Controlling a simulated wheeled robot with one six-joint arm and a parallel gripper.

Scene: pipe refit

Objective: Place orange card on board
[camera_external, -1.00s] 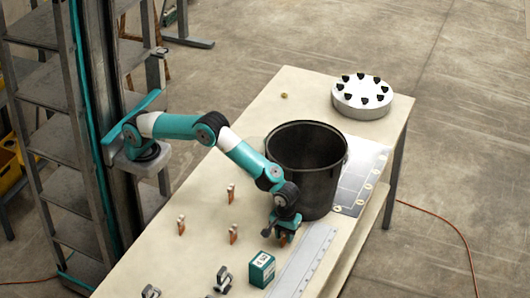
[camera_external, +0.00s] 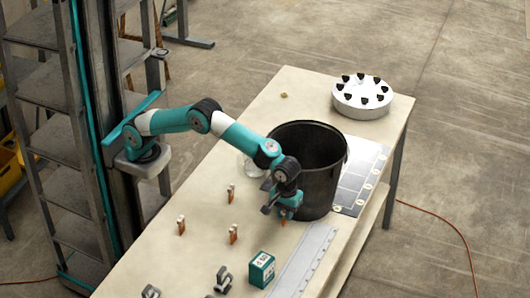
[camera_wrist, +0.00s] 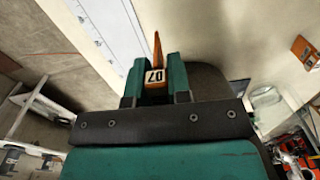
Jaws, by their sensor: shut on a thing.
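My gripper (camera_external: 285,209) is shut on an orange card (camera_external: 283,220), just in front of the black bucket. In the wrist view the orange card (camera_wrist: 156,55) stands between the fingers (camera_wrist: 156,82), with a white label bearing dark digits. A grey board (camera_external: 362,172) with dark panels and several small round yellowish marks lies at the table's right edge, partly hidden behind the bucket. My gripper and the card are to the left of this board, apart from it.
The tall black bucket (camera_external: 318,185) stands between my gripper and the board. Other orange pieces (camera_external: 233,235) stand to the left. A pale ruled strip (camera_external: 303,258), a green box (camera_external: 262,270), a clear jar (camera_external: 252,168) and a white round holder (camera_external: 362,100) are on the table.

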